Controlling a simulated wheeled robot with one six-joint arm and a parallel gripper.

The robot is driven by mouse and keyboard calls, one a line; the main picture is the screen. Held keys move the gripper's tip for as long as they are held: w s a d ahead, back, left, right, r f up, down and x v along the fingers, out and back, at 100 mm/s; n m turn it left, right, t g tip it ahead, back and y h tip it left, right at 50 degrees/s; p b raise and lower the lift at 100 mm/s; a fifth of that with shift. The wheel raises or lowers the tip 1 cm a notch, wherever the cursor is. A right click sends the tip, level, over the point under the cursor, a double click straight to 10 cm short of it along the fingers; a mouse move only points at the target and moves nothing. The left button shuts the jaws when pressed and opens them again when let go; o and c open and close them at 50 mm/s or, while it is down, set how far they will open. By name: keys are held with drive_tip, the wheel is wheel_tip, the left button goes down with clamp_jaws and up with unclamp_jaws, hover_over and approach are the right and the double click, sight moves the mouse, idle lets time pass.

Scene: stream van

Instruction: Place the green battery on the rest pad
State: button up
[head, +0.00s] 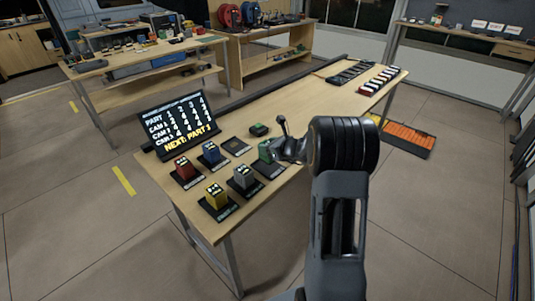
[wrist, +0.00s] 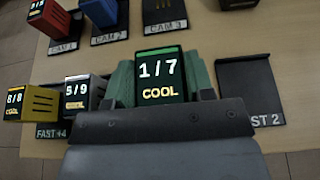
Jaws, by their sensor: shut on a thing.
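The green battery (wrist: 160,72) is held in my gripper (wrist: 165,112); its display reads 1/7 COOL in the wrist view. In the head view the green battery (head: 264,151) is partly behind my gripper (head: 279,150), at the near right of the row of pads. A dark pad (wrist: 252,85), its label partly hidden and ending in "ST 2", lies behind and right of the battery in the wrist view. In the head view a dark pad (head: 269,170) shows below the battery. Whether the battery touches it, I cannot tell.
Grey (head: 243,177), yellow (head: 215,195), blue (head: 211,152) and red (head: 183,168) batteries stand on pads to the left. The CAM 3 pad (wrist: 163,27) shows bare at its front. A display board (head: 178,122) stands behind. A small dark box (head: 259,130) sits beyond the battery.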

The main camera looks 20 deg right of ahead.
drive_tip(key=shift+w+f, duration=0.35)
drive_tip(key=shift+f, duration=1.55)
drive_tip(key=shift+f, duration=0.15)
drive_tip(key=shift+f+b, duration=0.1)
drive_tip(key=shift+b, duration=0.2)
drive_tip(key=o, duration=1.1)
